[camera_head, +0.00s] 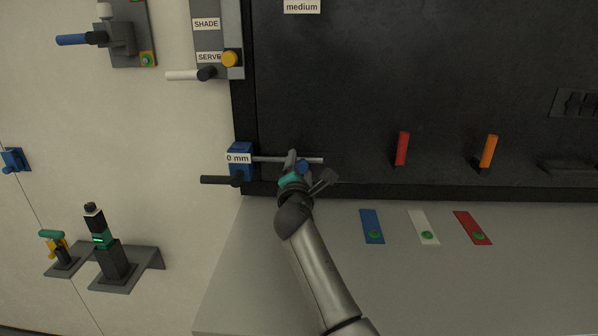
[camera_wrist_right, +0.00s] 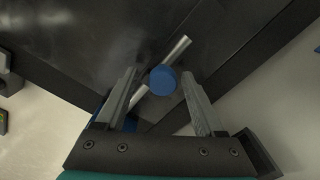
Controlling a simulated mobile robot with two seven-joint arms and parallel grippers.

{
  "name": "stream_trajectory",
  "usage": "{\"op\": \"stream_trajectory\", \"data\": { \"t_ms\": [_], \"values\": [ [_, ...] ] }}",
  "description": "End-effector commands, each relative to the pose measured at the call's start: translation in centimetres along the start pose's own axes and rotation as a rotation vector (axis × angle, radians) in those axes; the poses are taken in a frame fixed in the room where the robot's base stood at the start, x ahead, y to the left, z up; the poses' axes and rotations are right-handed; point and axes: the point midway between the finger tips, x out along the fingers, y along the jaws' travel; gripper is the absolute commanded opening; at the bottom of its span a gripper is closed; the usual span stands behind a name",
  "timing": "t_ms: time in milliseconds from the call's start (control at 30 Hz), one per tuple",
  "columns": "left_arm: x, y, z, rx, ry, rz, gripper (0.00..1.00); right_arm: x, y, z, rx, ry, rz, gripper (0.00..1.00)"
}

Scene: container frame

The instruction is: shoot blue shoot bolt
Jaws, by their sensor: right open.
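The blue shoot bolt has a blue block (camera_head: 240,150) with a "0 mm" label on the left edge of the dark panel. Its grey rod (camera_head: 268,160) runs level to the right and also shows in the wrist view (camera_wrist_right: 178,52). Its round blue knob (camera_head: 303,166) sits partway along the rod. My right gripper (camera_head: 308,169) is open around the knob. In the wrist view, the knob (camera_wrist_right: 163,80) lies between the two fingers, with gaps visible on both sides. My left gripper is out of view.
A dark handle (camera_head: 218,180) sticks out left below the blue block. Red (camera_head: 402,148) and orange (camera_head: 488,152) handles stand on the panel to the right. Blue, white and red plates (camera_head: 472,227) lie on the grey shelf (camera_head: 300,285) below. The panel above the rod is clear.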

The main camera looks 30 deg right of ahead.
Motion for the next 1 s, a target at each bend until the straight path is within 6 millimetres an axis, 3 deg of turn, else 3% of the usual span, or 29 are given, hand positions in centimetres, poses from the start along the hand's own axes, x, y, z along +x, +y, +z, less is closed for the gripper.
{"op": "stream_trajectory", "data": {
  "t_ms": [267, 1000],
  "values": [
    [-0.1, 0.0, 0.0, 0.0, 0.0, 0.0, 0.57, -2.1, -0.1, -0.1, 0.0, 0.001, 0.0, 0.7],
    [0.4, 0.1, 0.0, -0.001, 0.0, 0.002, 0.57, -13.7, -0.1, -0.1, 0.0, 0.003, -0.001, 0.7]
  ]
}}
